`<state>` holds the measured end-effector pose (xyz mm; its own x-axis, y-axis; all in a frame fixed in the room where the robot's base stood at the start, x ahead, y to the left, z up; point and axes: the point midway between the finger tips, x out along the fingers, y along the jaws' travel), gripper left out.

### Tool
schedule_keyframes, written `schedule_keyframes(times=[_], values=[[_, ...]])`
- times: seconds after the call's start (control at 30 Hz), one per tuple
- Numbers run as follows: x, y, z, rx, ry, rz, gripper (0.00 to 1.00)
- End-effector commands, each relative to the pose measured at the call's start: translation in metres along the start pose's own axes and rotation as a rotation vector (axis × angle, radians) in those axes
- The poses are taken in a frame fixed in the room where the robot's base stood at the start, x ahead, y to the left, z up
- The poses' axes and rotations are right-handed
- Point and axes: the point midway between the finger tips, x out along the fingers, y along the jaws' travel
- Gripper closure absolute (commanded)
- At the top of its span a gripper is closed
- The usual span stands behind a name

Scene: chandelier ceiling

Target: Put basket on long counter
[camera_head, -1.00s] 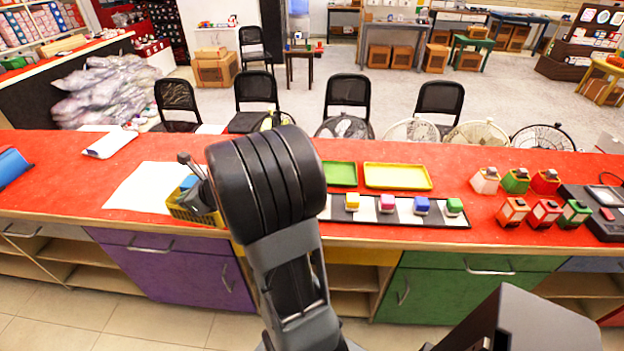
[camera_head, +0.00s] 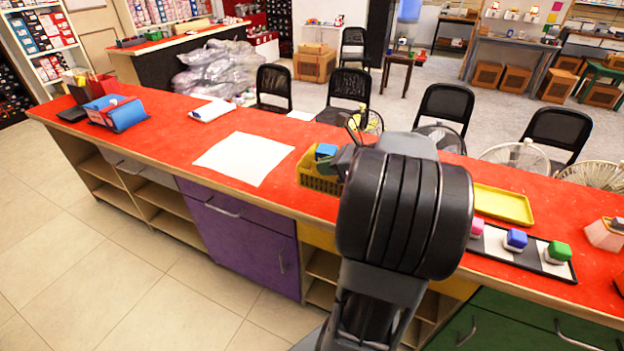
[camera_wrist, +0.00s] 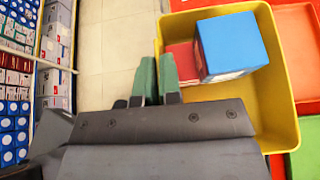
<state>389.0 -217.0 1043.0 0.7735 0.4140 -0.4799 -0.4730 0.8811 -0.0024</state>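The head view hides part of the basket and most of the gripper behind my arm. The basket appears held up, but its exact height over the counter cannot be told.
On the counter are white paper (camera_head: 243,158), a blue holder (camera_head: 117,112), a yellow tray (camera_head: 502,204) and a black strip with coloured blocks (camera_head: 515,240). Black chairs (camera_head: 347,92) and fans stand behind. Bare red top lies at the left, and clear floor (camera_head: 110,260) in front.

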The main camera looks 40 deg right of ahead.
Motion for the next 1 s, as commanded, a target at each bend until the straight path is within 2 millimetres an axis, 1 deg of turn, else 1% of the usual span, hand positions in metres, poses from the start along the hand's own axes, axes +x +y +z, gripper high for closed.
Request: schedule_keyframes(times=[0.03, 0.1, 0.27, 0.4, 0.5, 0.6, 0.87, 0.97, 1.0], values=[[0.013, -0.004, 0.001, -0.001, -0.002, 0.006, 1.00], [0.032, -0.011, 0.002, -0.001, -0.001, 0.007, 1.00], [0.072, -0.027, 0.004, -0.001, -0.001, 0.006, 1.00], [0.099, -0.035, -0.010, 0.002, 0.000, 0.002, 1.00], [0.113, -0.039, -0.016, 0.000, -0.001, 0.002, 1.00], [0.121, -0.042, -0.019, -0.001, -0.002, -0.001, 1.00], [0.131, -0.045, -0.023, -0.001, -0.002, 0.000, 1.00], [0.141, -0.047, -0.028, 0.001, -0.001, 0.001, 1.00], [0.143, -0.047, -0.034, 0.002, 0.000, 0.000, 1.00]])
